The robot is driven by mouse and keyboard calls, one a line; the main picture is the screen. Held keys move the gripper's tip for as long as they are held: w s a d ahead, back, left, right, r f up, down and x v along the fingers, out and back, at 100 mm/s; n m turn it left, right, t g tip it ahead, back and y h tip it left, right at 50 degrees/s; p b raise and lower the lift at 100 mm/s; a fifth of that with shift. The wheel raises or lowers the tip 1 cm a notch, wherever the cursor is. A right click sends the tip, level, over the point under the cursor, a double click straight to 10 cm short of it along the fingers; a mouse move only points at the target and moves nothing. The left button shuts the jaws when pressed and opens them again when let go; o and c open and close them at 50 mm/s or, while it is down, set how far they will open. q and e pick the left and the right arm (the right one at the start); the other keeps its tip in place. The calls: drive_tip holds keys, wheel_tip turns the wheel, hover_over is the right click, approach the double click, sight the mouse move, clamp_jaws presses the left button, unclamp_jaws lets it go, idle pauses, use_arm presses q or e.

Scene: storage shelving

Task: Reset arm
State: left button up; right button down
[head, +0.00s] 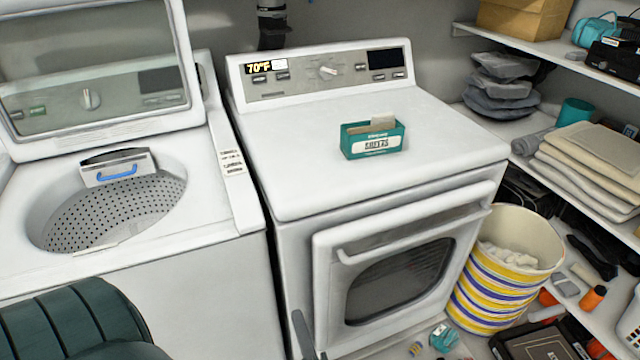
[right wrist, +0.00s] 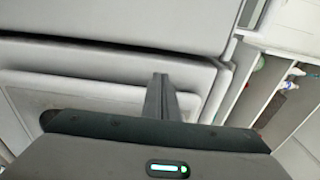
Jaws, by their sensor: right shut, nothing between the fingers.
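My right gripper (head: 303,335) shows at the bottom edge of the head view, in front of the dryer's lower left front. Only its grey fingers show there. In the right wrist view its fingers (right wrist: 161,98) are together, with nothing between them. The white dryer (head: 290,170) fills the middle of the head view, its front door closed. A teal dryer-sheets box (head: 372,139) stands upright on the dryer top, well apart from the gripper. My left gripper is not in view.
A top-loading washer (head: 220,205) with its lid up stands left of the dryer. A striped basket (head: 490,295) with white cloth stands to its right. Shelves at right hold folded towels (head: 590,160) and a cardboard box (head: 520,18). Small items lie on the floor.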

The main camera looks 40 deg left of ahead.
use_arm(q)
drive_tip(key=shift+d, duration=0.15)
use_arm(e)
drive_tip(key=shift+f, duration=0.1)
drive_tip(key=w+d+f+n+g+h, duration=0.1)
drive_tip(key=d+f+n+h, duration=0.55)
drive_tip(key=d+f, duration=1.75)
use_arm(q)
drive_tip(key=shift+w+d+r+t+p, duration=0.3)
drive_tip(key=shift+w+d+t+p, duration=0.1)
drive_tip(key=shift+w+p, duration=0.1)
use_arm(e)
drive_tip(key=s+d+f+n+g+h, duration=0.1)
drive_tip(key=s+d+f+h, duration=0.2)
drive_tip(key=s+d+f, duration=0.2)
drive_tip(key=s+d+f+n+g+h, duration=0.1)
drive_tip(key=s+d+f+h, duration=0.3)
drive_tip(key=d+f, duration=0.8)
drive_tip(key=s+d+g, duration=0.1)
drive_tip(key=d, duration=0.6)
drive_tip(key=shift+d+f+n+g, duration=0.25)
drive_tip(key=shift+d+n+g, duration=0.05)
drive_tip(key=shift+d+n, duration=0.1)
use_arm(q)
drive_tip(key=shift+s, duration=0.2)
use_arm(e)
drive_tip(key=shift+s, duration=0.1)
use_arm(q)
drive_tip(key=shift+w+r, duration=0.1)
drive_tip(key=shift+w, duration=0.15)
